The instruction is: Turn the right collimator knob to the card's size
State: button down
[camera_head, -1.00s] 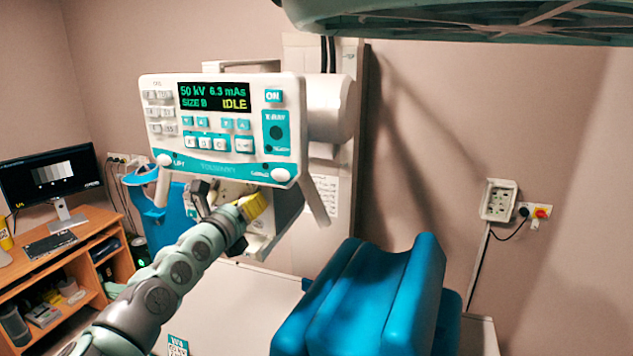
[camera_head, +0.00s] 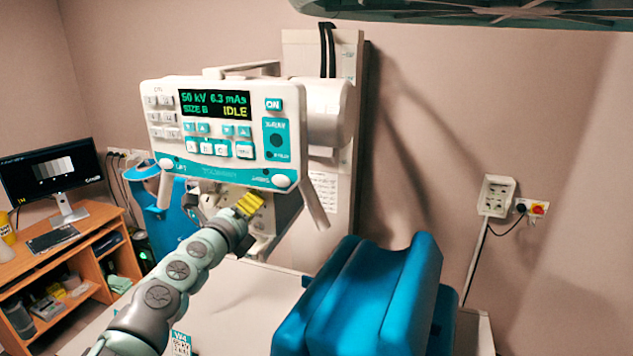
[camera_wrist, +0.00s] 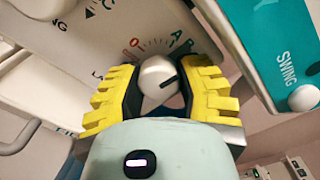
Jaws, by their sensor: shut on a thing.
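A white round knob (camera_wrist: 158,80) with a black pointer line sits on the underside of the collimator, over a printed dial (camera_wrist: 150,45). The dial shows a red mark at its left, red ticks and letters that look like A and B at its right. The pointer slants up and right. My gripper (camera_wrist: 158,92) has its yellow ridged fingers closed on both sides of the knob; it also shows under the console in the head view (camera_head: 248,206). The console (camera_head: 222,130) display reads "50 kV 6.3 mAs, SIZE B, IDLE". A small card (camera_head: 180,343) lies low on the table, its print unclear.
A teal panel marked SWING (camera_wrist: 275,50) with a white button is close right of my gripper. Handles hang from the console's sides. A blue padded support (camera_head: 375,300) stands on the white table (camera_head: 235,310). A desk with a monitor (camera_head: 52,178) is at left.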

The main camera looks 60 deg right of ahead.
jog(key=c, duration=0.5)
grip_release()
jog(key=shift+c, duration=0.2)
jog(key=v, duration=0.7)
jog(key=shift+a, duration=0.25)
jog(key=shift+s, duration=0.1)
